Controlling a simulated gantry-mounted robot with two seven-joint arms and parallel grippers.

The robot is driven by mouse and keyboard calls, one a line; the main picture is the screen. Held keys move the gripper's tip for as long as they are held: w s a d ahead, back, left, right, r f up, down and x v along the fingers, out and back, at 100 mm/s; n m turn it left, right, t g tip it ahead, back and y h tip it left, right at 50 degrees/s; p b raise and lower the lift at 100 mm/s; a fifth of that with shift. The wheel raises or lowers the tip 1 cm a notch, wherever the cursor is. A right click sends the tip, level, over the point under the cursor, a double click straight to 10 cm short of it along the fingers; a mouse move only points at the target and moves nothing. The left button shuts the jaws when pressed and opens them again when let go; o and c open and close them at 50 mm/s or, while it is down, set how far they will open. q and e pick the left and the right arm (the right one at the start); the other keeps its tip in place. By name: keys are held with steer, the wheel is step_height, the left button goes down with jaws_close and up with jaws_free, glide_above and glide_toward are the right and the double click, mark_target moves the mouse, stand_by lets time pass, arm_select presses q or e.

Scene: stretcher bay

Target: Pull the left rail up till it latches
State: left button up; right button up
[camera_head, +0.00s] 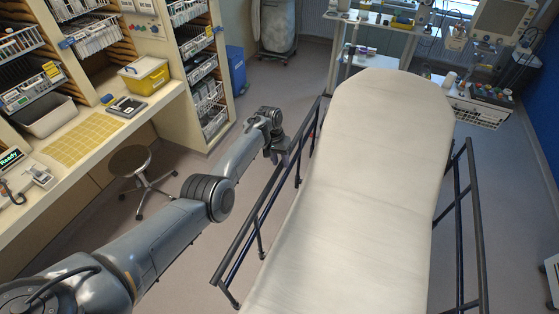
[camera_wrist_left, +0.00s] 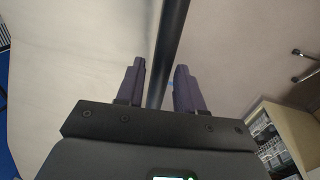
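The left rail (camera_head: 246,229) is a dark frame of long bars and short posts along the left side of the stretcher (camera_head: 355,190). My left gripper (camera_head: 281,156) is at the rail's upper bar, toward its far half. In the left wrist view, the dark rail bar (camera_wrist_left: 172,30) runs down the picture and lines up with the gap between the two purple-grey fingers (camera_wrist_left: 160,75). The fingers are apart, with gaps showing beside the bar. I cannot tell how deep the bar sits between them. The latch is not discernible. My right gripper is not in view.
The right rail (camera_head: 474,215) runs along the stretcher's other side. A round stool (camera_head: 130,161) and a counter (camera_head: 75,150) with a yellow bin (camera_head: 146,76) stand to the left. A blue bin (camera_head: 236,70) is behind my left arm.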

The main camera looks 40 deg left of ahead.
arm_select(q)
steer(key=shift+o, duration=0.9)
step_height(320, 180, up, 10)
steer(key=a+p, duration=0.2)
steer(key=p, duration=0.4)
steer(key=shift+s+r, duration=0.25)
steer(key=shift+s, duration=0.1)
